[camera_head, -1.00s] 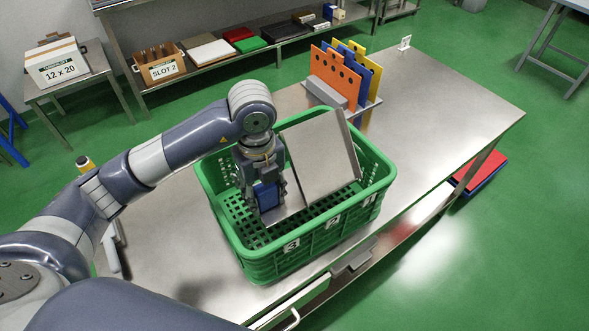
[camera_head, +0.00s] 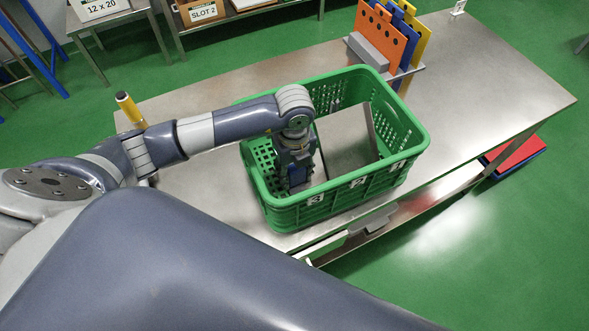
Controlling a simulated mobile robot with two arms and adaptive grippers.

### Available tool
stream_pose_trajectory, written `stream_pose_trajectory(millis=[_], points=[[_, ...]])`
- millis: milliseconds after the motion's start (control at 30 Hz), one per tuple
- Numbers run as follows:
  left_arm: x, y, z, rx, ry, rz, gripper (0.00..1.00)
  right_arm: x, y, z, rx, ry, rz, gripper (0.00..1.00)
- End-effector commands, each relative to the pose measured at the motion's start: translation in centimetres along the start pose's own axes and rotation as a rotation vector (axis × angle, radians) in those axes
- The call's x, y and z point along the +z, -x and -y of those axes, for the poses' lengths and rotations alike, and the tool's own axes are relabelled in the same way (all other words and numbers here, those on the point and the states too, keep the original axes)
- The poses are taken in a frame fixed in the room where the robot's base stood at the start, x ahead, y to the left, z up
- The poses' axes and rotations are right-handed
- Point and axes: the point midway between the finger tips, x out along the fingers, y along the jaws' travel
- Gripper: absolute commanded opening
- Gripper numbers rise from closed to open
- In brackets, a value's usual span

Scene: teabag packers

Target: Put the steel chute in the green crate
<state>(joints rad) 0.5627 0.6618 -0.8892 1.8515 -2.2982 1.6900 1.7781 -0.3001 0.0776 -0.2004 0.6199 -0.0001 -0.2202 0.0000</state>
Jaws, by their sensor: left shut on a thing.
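The steel chute (camera_head: 345,138) is a bent grey metal piece with a broad sloping plate and an upright flange at its right. It sits inside the green crate (camera_head: 268,213), largely below the rim. The crate is a perforated basket on the steel table, with labels 3, 2 and 1 along its front wall. My left gripper (camera_head: 297,186) reaches down into the crate's left part and is shut on the chute's left end. The fingertips and the chute's underside are hidden, so I cannot tell if it touches the crate floor. My right gripper is out of view.
Orange, blue and yellow panels (camera_head: 385,38) stand in a rack behind the crate. The steel table (camera_head: 490,75) is clear at the right. A red and blue stack (camera_head: 515,153) lies below it.

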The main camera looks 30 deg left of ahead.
Motion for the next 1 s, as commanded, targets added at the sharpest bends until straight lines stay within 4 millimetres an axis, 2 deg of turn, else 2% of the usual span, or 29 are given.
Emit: stream_pose_trajectory(millis=[133,167,233,267,667,767,1000], points=[[0.0,-0.1,0.1,-0.002,0.000,0.000,0.06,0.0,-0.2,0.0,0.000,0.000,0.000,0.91],[0.0,-0.2,0.0,0.000,0.000,0.000,0.42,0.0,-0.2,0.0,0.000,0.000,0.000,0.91],[0.0,-0.1,0.0,0.000,0.000,0.000,0.58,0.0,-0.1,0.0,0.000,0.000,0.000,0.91],[0.0,-0.1,0.0,0.000,0.000,0.000,0.60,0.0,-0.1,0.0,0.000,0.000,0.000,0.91],[0.0,0.3,0.1,-0.002,0.000,0.001,0.60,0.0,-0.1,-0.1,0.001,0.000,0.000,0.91],[0.1,1.6,0.2,-0.005,-0.001,0.001,0.60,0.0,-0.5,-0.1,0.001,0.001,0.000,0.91],[0.1,6.6,0.2,-0.007,-0.002,0.003,0.60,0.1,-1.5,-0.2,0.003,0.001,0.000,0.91]])
